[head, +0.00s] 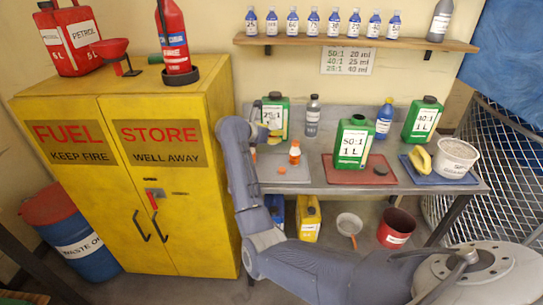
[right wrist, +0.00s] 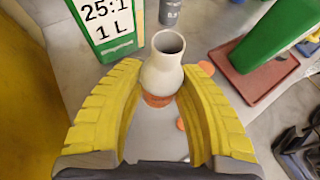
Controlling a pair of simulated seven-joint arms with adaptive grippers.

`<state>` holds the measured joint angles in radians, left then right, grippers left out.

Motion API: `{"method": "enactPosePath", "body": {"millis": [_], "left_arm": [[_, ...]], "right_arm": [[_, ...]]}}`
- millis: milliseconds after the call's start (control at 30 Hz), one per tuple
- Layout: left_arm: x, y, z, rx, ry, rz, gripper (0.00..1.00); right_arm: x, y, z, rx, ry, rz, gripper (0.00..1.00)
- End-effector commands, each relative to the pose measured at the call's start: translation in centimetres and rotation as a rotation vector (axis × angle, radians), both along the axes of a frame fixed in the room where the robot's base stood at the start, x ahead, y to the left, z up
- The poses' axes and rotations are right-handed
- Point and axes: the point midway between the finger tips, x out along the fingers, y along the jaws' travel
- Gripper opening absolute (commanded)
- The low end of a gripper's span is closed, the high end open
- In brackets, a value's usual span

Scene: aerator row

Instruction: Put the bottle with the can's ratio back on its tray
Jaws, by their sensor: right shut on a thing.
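My right gripper (right wrist: 160,95) is shut on a pale, open-necked bottle (right wrist: 162,60), mouth upward. Orange shows at its lower part; any label is hidden. In the head view my right gripper (head: 270,125) is in front of the green 25:1 can (head: 284,116), which also shows in the right wrist view (right wrist: 105,25). The grey tray (head: 300,178) bears a small orange-and-white bottle (head: 294,153) and orange discs. A green 50:1 can (head: 352,143) stands on the red tray (head: 375,178). My left gripper is not in view.
A grey bottle (head: 312,117) and a blue bottle (head: 384,119) stand behind. A green 40:1 can (head: 422,120) stands near the blue tray (head: 440,178), which holds yellow gloves (head: 419,158) and a white tub (head: 456,157). Several small bottles line the shelf (head: 350,42).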

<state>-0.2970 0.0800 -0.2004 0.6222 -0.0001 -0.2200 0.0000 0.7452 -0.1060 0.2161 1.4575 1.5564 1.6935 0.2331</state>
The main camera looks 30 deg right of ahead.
Motion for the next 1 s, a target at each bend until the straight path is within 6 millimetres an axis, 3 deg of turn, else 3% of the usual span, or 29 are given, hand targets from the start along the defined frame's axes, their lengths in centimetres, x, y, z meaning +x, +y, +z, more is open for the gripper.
{"method": "enactPosePath", "body": {"millis": [200,533,800,1000], "left_arm": [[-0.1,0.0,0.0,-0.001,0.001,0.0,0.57],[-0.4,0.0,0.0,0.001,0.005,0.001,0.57],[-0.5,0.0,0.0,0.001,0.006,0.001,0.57],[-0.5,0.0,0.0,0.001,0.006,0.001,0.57]], "right_arm": [[0.0,0.0,-3.9,-0.001,0.003,0.001,0.1],[0.0,0.0,-5.9,-0.001,0.002,0.0,0.1],[0.0,0.0,-9.1,-0.002,0.003,0.001,0.1],[0.0,0.0,-9.8,0.0,0.0,0.0,0.1]]}}
